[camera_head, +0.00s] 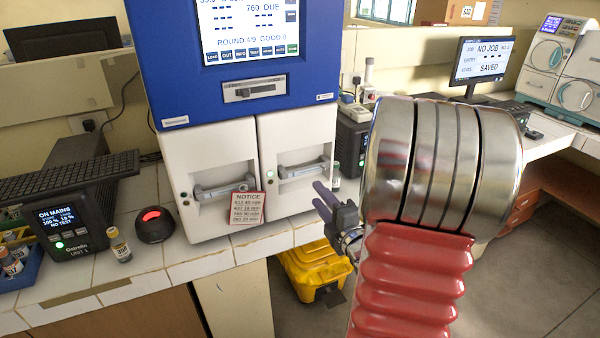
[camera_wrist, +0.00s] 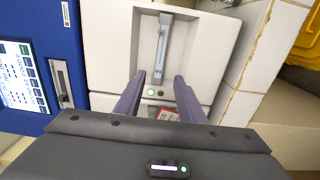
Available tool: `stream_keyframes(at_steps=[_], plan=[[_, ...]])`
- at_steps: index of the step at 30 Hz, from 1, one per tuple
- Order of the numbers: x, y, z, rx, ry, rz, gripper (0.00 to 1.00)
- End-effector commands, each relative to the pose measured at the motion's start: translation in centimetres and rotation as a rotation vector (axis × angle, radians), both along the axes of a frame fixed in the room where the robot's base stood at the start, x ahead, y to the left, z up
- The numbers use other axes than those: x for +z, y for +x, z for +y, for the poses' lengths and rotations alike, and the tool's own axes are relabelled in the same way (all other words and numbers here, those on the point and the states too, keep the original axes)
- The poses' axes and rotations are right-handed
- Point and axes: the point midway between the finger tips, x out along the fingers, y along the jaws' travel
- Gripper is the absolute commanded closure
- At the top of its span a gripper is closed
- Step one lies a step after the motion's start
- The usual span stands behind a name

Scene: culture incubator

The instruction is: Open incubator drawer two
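The incubator (camera_head: 165,70) has a blue upper body and two white drawers side by side, both closed. The left drawer (camera_head: 205,150) has a grey bar handle (camera_head: 225,187). The right drawer (camera_head: 295,135) has a like handle (camera_head: 303,170). In the wrist view my gripper (camera_wrist: 158,86) is open and empty, fingers wide apart. The right drawer's handle (camera_wrist: 163,50) shows ahead, beyond the fingertips, and looks untouched.
A red-lettered notice (camera_head: 246,208) leans at the left drawer's lower right. A black scanner-like device (camera_head: 154,225), a vial (camera_head: 119,246) and a power unit (camera_head: 70,225) stand on the tiled bench at left. A yellow case (camera_head: 310,268) sits below the bench edge.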

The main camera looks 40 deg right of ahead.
Motion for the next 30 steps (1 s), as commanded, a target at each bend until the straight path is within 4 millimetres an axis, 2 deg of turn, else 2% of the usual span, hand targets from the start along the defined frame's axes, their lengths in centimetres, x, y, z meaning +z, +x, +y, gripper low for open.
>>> stream_keyframes(at_steps=[8, 24, 30], plan=[[0.0, 2.9, -0.8, 0.003, 0.0, 0.0, 0.64], [0.0, 10.9, -3.1, 0.001, 0.0, 0.0, 0.64], [0.0, 12.6, -3.6, 0.001, 0.0, 0.0, 0.64]])
